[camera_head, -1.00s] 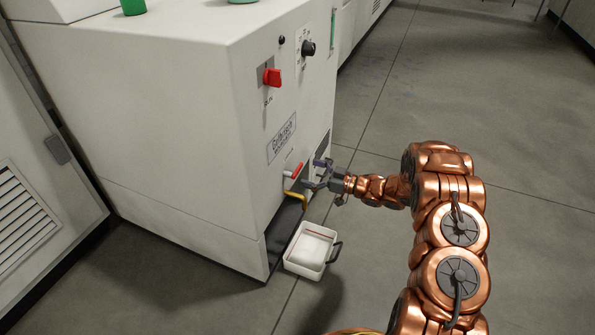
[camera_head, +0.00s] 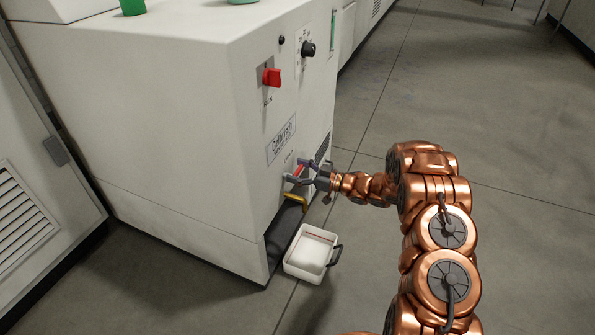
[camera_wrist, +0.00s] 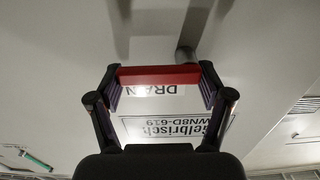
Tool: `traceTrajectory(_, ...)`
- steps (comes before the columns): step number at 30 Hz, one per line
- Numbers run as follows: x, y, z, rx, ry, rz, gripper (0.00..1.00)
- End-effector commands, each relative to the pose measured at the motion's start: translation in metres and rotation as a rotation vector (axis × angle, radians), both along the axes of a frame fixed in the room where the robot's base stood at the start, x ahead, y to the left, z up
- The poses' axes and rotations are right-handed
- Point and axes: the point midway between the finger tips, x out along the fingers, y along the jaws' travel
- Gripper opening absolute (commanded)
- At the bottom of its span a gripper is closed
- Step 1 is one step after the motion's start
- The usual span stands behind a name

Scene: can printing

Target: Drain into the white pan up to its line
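The white pan (camera_head: 292,268) stands on the floor below the front of the machine, its dark handle to the right. A thin reddish line (camera_head: 321,238) shows on its inner far wall. Any liquid level is unclear. A yellow spout (camera_head: 294,196) sits above a dark recess behind the pan. The red drain lever (camera_head: 298,170) is above the spout; in the wrist view the red bar (camera_wrist: 160,75) lies across, by the DRAIN label (camera_wrist: 160,90). My gripper (camera_head: 303,171) has its fingers wide apart, one at each end of the bar. Contact with the bar is unclear.
The white machine (camera_head: 160,120) fills the left side, with a red switch (camera_head: 271,77) and a black knob (camera_head: 308,48) higher up. Green items (camera_head: 133,6) stand on its top. Grey floor to the right is clear.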

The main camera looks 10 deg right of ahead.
Motion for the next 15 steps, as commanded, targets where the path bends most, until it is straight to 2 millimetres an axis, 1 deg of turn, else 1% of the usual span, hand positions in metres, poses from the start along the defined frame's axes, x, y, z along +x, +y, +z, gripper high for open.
traceTrajectory(1, 0.0004, -0.0004, 0.0001, 0.000, 0.000, -0.002, 0.69)
traceTrajectory(8, 0.0006, -0.0007, 0.0002, -0.001, -0.001, -0.002, 0.45)
traceTrajectory(15, 0.0009, -0.0009, 0.0018, 0.011, 0.015, -0.003, 0.44)
